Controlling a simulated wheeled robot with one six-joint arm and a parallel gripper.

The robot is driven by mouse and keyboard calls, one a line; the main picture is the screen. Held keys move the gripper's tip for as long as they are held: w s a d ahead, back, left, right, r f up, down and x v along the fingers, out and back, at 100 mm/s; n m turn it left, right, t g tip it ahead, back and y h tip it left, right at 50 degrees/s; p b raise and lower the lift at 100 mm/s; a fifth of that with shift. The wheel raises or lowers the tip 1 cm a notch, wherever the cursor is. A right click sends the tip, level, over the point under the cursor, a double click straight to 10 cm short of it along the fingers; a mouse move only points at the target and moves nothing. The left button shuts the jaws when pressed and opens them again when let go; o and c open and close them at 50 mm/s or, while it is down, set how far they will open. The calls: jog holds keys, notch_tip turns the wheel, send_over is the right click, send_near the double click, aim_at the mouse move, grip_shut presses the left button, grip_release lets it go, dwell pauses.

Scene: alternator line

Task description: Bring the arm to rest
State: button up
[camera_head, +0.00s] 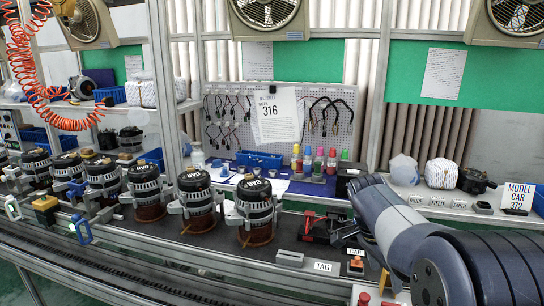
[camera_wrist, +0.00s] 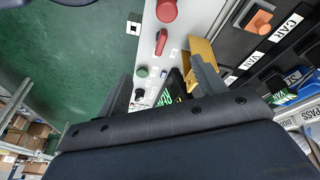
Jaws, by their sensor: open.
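My arm (camera_head: 400,225) reaches in from the right of the head view, bent over the bench. Its end is hidden in that view. In the wrist view my gripper (camera_wrist: 163,84) shows with its two dark fingers apart and no object clearly held between them. Below the fingers is a pale control panel with a red mushroom button (camera_wrist: 167,10), a red switch (camera_wrist: 161,42) and a green button (camera_wrist: 143,72). A yellow piece (camera_wrist: 203,62) lies beside the right finger; whether they touch is unclear.
Several alternators (camera_head: 196,201) stand along the line at the left and middle. A stamp (camera_head: 355,265) sits by the CAR label. Bottles (camera_head: 319,162) and a blue bin (camera_head: 259,160) stand behind. Green floor (camera_wrist: 65,55) is open left of the panel.

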jog(key=shift+a+m+h+b, duration=0.25)
jog(key=shift+m+b, duration=0.25)
jog(key=shift+m, duration=0.35)
jog(key=shift+a+m+h+b, duration=0.2)
jog(key=shift+m+b, duration=0.25)
jog(key=shift+m, duration=0.4)
jog(key=shift+r, duration=0.1)
